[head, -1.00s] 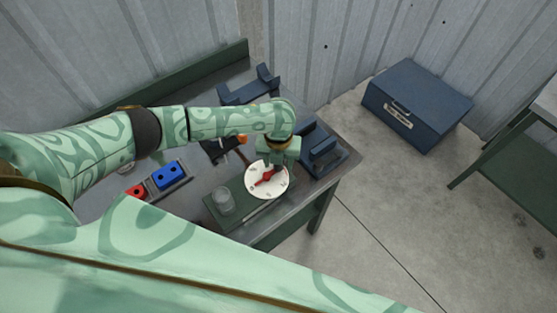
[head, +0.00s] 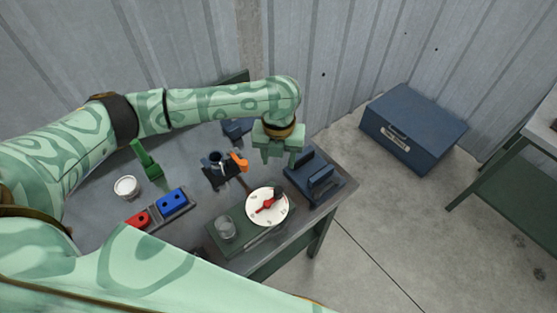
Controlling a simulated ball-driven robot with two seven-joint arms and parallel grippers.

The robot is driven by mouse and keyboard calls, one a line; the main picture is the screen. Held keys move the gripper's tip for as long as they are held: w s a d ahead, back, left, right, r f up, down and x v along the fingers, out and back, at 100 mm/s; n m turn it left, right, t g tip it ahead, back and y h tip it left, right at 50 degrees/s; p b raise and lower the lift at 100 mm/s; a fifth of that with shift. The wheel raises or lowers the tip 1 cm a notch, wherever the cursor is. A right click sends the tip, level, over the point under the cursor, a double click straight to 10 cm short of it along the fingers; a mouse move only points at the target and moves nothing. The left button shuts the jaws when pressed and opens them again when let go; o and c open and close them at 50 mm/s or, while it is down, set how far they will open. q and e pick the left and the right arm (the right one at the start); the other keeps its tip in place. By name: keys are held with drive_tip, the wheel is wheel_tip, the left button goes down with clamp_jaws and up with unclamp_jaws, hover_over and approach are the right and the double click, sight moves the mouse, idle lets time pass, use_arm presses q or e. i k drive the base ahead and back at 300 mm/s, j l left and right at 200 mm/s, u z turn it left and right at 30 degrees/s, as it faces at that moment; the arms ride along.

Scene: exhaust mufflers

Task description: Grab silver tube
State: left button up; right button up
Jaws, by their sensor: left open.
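My left gripper (head: 280,156) is open and empty, with its fingers pointing down above the back right of the workbench (head: 203,208). It is behind the round white dial with a red pointer (head: 266,206). A short grey, glassy-looking cylinder (head: 225,228) stands on the green mat, left of the dial. A thin silver rod-like shape (head: 262,238) lies along the front of the mat. I cannot tell which of these is the silver tube. My right gripper is not in view.
A dark blue holder (head: 322,180) sits at the bench's right end. Behind the dial is a dark stand with an orange part (head: 239,162). A red and blue block tray (head: 184,206), a white cup (head: 126,187) and a green tool (head: 146,160) are left. A blue box (head: 414,127) rests on the floor.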

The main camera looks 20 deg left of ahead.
sight(225, 225)
drive_tip(key=k+l, duration=0.25)
drive_tip(key=k, duration=0.2)
drive_tip(key=k+l, duration=0.3)
drive_tip(key=k, duration=0.2)
